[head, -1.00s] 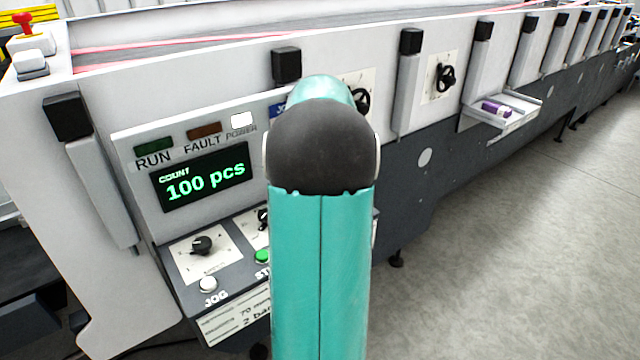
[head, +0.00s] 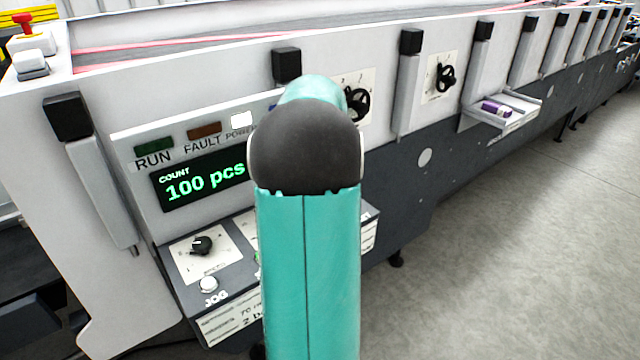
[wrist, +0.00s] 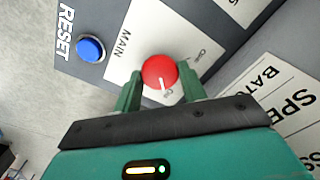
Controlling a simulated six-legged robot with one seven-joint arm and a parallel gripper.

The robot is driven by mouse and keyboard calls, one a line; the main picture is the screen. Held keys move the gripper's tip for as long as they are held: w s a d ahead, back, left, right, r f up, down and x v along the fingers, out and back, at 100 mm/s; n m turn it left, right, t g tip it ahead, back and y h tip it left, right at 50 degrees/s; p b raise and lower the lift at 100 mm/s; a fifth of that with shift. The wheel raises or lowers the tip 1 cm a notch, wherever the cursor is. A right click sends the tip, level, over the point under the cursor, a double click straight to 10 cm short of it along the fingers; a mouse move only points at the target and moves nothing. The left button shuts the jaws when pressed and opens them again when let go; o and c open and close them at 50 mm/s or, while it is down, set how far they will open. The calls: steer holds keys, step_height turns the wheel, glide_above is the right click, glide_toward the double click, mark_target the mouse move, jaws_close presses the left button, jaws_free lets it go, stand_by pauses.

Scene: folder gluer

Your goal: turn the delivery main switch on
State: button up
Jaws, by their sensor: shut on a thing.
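The main switch (wrist: 160,72) is a round red knob on a white plate marked MAIN (wrist: 124,44) in the wrist view. The white line on the knob points down in the picture, toward a small label at its lower edge that is hard to read. Another small label sits up and to the right on the plate. My gripper (wrist: 160,80) has one green finger on each side of the knob and is shut on it. In the head view my own arm hides the switch and the gripper.
A blue RESET button (wrist: 90,49) is beside the plate. In the head view, the display (head: 200,185) reads 100 pcs, with RUN, FAULT and a white POWER lamp (head: 241,119) above. A selector knob (head: 201,245) and JOG button (head: 208,284) sit below. The floor at right is clear.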

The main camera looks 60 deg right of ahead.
steer(key=o, duration=1)
step_height(320, 180, up, 14)
steer(key=shift+f, duration=0.1)
steer(key=w+a+n+t+h, duration=0.1)
steer(key=w+a+n, duration=0.35)
steer(key=a, duration=0.95)
steer(key=w+a+n+t, duration=0.25)
steer(key=w+a, duration=0.25)
steer(key=a, duration=0.8)
steer(key=s+a+f+n, duration=0.2)
steer(key=a, duration=0.5)
steer(key=s+a+f+n+t, duration=0.1)
steer(key=s+a+f+n, duration=0.1)
steer(key=a, duration=0.5)
steer(key=s+a+f+n+t+y, duration=0.1)
steer(key=s+a+f+n, duration=0.1)
steer(key=a, duration=0.6)
steer(key=shift+s+f+n, duration=0.25)
steer(key=shift+f+n, duration=0.5)
steer(key=shift+n, duration=0.05)
